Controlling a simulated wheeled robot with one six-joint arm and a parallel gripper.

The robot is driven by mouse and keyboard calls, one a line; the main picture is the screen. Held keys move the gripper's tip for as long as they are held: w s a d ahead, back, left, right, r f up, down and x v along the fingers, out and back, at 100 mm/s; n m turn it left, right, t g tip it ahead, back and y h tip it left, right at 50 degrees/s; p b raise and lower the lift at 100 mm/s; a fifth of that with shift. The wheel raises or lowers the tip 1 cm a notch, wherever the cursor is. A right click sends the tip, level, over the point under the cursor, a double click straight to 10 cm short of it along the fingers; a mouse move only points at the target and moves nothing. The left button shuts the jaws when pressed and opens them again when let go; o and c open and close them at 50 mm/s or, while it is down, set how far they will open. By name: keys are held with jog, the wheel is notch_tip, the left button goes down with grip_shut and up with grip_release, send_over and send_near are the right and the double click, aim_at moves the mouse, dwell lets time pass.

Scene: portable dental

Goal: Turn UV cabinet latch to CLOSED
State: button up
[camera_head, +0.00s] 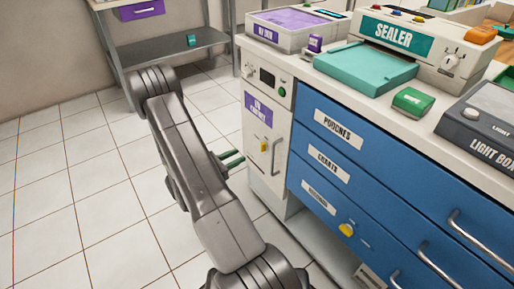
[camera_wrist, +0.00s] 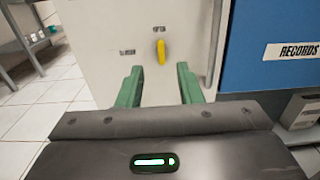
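The white UV cabinet (camera_head: 285,128) has a purple name label and stands left of the blue drawers. Its yellow latch (camera_head: 263,145) is on the front door; in the wrist view the latch (camera_wrist: 161,51) is upright, between and beyond my fingertips. One small dark mark sits above the latch and another to its left; I cannot read either. My gripper (camera_wrist: 159,78) has two green fingers, spread apart with nothing between them. In the head view my gripper (camera_head: 231,159) is just left of the cabinet front, apart from the latch.
A metal door handle (camera_head: 276,157) is right of the latch. Blue drawers (camera_head: 350,155) with bar handles and a yellow knob (camera_head: 347,229) stand to the right. A metal shelf unit (camera_head: 165,47) is at the back left. The tiled floor (camera_head: 60,200) at left is clear.

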aim_at(264, 147)
jog(key=b+x, duration=0.2)
jog(key=x, duration=0.7)
jog(key=shift+w+d, duration=0.2)
jog(key=shift+d, duration=0.15)
grip_shut()
